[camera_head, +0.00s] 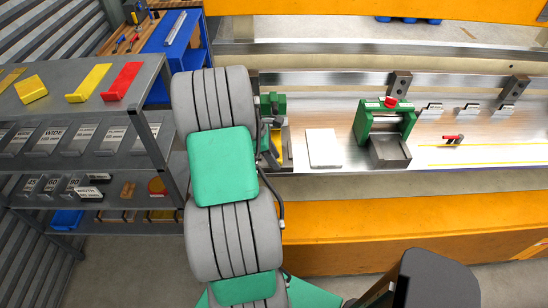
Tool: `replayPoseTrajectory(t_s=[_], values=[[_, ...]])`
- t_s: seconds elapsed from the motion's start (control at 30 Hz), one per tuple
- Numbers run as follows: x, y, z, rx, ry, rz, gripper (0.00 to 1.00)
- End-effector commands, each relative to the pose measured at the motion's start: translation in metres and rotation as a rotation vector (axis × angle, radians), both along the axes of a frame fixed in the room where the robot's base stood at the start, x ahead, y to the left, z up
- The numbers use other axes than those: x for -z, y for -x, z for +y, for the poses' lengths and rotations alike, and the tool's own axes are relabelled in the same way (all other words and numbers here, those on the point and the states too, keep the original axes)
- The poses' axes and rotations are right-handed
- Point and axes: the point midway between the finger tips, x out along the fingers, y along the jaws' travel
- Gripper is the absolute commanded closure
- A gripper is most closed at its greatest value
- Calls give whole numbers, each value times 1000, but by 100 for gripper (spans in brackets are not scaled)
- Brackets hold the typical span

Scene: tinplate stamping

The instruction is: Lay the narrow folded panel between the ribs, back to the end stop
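My arm fills the middle of the view and hides much of the near left end of the machine bed (345,180). On the shelf top at left are folded panels: a short yellow one (31,89), a long yellow one (89,83) and a red one (122,82). I cannot make out which is narrow, nor the ribs and end stop.
A pale flat plate (323,148) lies on the bed. Right of it stands a green frame with a red knob (386,125) and a grey block (389,152). Several small labelled holders (433,109) line the bed's back.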

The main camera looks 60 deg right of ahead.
Motion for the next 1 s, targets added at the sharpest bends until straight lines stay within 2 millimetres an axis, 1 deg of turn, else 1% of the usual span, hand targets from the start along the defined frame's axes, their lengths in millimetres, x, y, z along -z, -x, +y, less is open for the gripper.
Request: replayPoseTrajectory(t_s=[0.13, 0.23, 0.37, 0.5, 0.6, 0.73, 1.0], values=[[0, 0, 0, 0, 0, 0, 65], [-7, -3, 1, -1, 2, -1, 65], [-30, -13, 5, -2, 4, -3, 65], [-56, -22, 10, -2, 3, -2, 65], [-68, -25, 13, 0, 1, 0, 65], [-72, -27, 14, -1, 0, 0, 65], [-72, -27, 14, 2, 1, 0, 65]])
